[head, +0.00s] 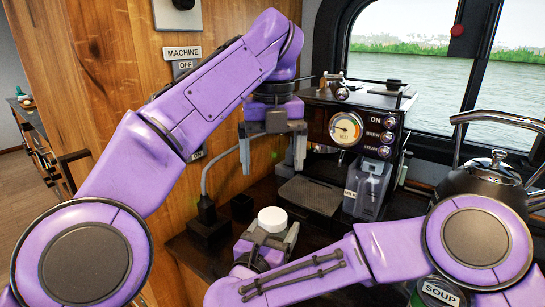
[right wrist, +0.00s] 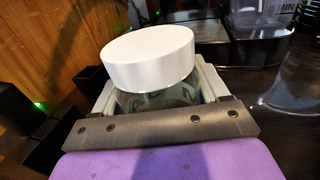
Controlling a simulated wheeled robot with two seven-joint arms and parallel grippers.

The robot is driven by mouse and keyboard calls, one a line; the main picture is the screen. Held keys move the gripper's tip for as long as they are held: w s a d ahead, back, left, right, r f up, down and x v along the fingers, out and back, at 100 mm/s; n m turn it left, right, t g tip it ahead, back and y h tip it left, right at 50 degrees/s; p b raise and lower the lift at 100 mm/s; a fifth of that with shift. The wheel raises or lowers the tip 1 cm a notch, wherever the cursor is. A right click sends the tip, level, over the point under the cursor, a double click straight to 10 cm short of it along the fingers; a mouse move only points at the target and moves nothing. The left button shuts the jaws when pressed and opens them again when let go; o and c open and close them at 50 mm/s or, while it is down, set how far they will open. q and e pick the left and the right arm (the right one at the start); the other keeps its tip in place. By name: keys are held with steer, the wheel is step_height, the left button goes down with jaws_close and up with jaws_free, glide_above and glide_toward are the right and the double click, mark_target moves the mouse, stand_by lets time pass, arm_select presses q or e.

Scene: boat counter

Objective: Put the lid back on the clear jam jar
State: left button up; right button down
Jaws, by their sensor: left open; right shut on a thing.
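The clear jam jar (right wrist: 160,103) is held between the fingers of my right gripper (head: 266,240), low over the dark counter. The white lid (head: 272,219) rests on top of the jar. It also shows in the right wrist view (right wrist: 148,58), covering the mouth. I cannot tell whether it is fully seated or tightened. My left gripper (head: 272,153) is open and empty, fingers pointing down, above the lid and apart from it. Most of the jar's body is hidden by the right gripper.
A coffee machine (head: 350,130) with a drip tray (head: 311,194) stands behind the jar. A kettle (head: 485,183) and a can marked SOUP (head: 440,293) are at the right. A wooden wall (head: 120,60) is at the left, with a cable and black plug (head: 207,214) near it.

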jaws_free()
steer(key=b+v, duration=0.2)
steer(key=v, duration=0.7)
steer(key=shift+s+a, duration=0.15)
steer(key=shift+s, duration=0.1)
steer(key=shift+s+a, duration=0.15)
steer(key=shift+s, duration=0.3)
